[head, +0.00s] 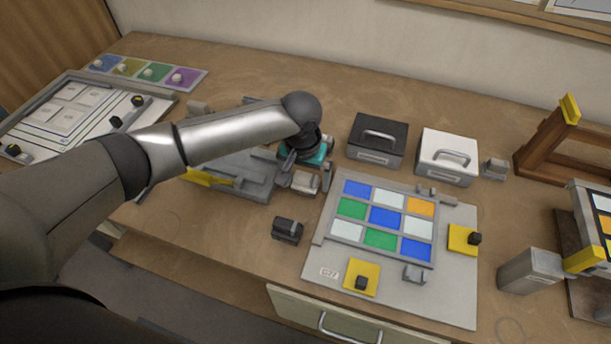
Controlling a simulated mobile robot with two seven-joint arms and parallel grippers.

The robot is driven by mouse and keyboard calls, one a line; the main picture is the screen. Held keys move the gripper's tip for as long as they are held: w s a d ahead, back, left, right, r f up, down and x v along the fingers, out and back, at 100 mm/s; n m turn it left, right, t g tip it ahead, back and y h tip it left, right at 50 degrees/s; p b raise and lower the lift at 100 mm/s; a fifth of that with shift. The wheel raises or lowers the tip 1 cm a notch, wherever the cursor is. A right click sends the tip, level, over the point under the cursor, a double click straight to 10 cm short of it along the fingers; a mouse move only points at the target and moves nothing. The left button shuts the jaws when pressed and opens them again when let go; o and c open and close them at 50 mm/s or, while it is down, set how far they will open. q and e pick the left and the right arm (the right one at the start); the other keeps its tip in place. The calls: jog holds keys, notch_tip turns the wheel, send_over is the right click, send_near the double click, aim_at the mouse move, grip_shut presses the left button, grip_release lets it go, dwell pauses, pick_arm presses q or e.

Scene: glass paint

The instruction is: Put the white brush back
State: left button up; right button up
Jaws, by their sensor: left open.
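My left gripper (308,173) reaches in from the left over the middle of the bench and points down. It is open, with its fingers around or just above a small pale block (305,183), which may be the white brush; I cannot tell whether they touch it. Part of this block is hidden by the fingers. A small dark block (287,230) of similar size stands just in front of it. My right gripper is not in view.
A board with a coloured glass grid (385,222) lies to the right. A black box (378,140) and a white box (448,156), both with handles, stand behind it. A grey fixture (235,172) lies under my arm. A wooden stand (550,150) is at the right.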

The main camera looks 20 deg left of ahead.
aim_at(303, 188)
pick_arm(q)
notch_tip(303, 188, up, 12)
jog(key=s+p, duration=0.1)
jog(key=p, duration=0.1)
jog(key=shift+s+r, duration=0.15)
jog(key=shift+s, duration=0.1)
dwell(0.4)
